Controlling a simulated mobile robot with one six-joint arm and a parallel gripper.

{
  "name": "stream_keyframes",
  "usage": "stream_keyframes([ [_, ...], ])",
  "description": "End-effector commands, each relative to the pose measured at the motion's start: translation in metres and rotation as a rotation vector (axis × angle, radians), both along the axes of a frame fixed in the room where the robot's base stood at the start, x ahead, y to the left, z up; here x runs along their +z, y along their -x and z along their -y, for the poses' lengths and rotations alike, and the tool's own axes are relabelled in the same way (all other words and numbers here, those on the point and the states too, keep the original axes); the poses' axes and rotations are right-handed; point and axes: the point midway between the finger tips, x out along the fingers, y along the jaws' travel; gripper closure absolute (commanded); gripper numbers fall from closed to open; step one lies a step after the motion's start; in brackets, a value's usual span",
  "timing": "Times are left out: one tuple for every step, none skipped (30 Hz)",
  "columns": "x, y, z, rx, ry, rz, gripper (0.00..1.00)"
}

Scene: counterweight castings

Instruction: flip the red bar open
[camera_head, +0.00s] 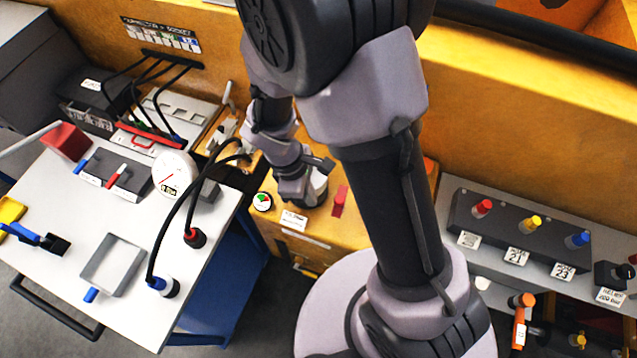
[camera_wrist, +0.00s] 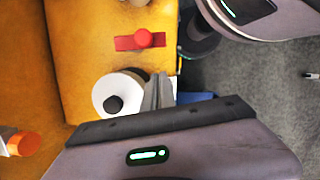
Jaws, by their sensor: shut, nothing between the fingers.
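A red bar with a round knob (camera_wrist: 141,40) lies on the yellow surface in the wrist view. A red piece (camera_head: 340,201) stands on the yellow block in the head view, right of my wrist. Another red bar, with a handle (camera_head: 150,137), lies across a grey connector block at the left, below black cables. My gripper (camera_wrist: 159,90) is shut and empty, beside a white round part with a black centre (camera_wrist: 118,95) and apart from the knobbed bar. In the head view my arm partly hides the gripper, so its fingertips are unclear.
A white table (camera_head: 215,225) with a gauge (camera_head: 174,174), a grey tray (camera_head: 112,262) and cabled plugs stands at the left. A panel with red, yellow and blue knobs (camera_head: 520,225) is at the right. An orange cylinder (camera_wrist: 22,144) shows at the wrist view's left.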

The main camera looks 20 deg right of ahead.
Motion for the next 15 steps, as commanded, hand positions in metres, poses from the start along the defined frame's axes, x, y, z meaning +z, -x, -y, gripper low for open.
stream_keyframes([
  [0.015, -0.002, -0.003, 0.001, -0.001, 0.003, 1.00],
  [0.024, -0.002, -0.005, 0.001, -0.001, 0.005, 1.00],
  [0.034, -0.003, -0.007, 0.001, -0.002, 0.004, 1.00],
  [0.041, -0.004, -0.009, 0.000, -0.002, 0.005, 1.00],
  [0.048, -0.004, -0.011, -0.001, -0.001, 0.004, 1.00],
  [0.057, -0.005, -0.013, 0.001, -0.002, 0.004, 1.00],
  [0.063, -0.005, -0.014, 0.001, -0.002, 0.004, 1.00],
  [0.069, -0.005, -0.016, 0.000, -0.001, 0.003, 1.00],
  [0.076, -0.006, -0.017, 0.000, -0.002, 0.003, 1.00],
  [0.080, -0.007, -0.019, 0.000, -0.001, 0.003, 1.00],
  [0.084, -0.007, -0.019, 0.000, -0.001, 0.003, 1.00],
  [0.088, -0.007, -0.020, 0.000, -0.001, 0.001, 1.00],
  [0.091, -0.007, -0.021, 0.001, -0.001, 0.001, 1.00],
  [0.093, -0.007, -0.021, 0.000, -0.001, 0.001, 1.00],
  [0.095, -0.007, -0.022, 0.000, -0.001, 0.000, 1.00],
])
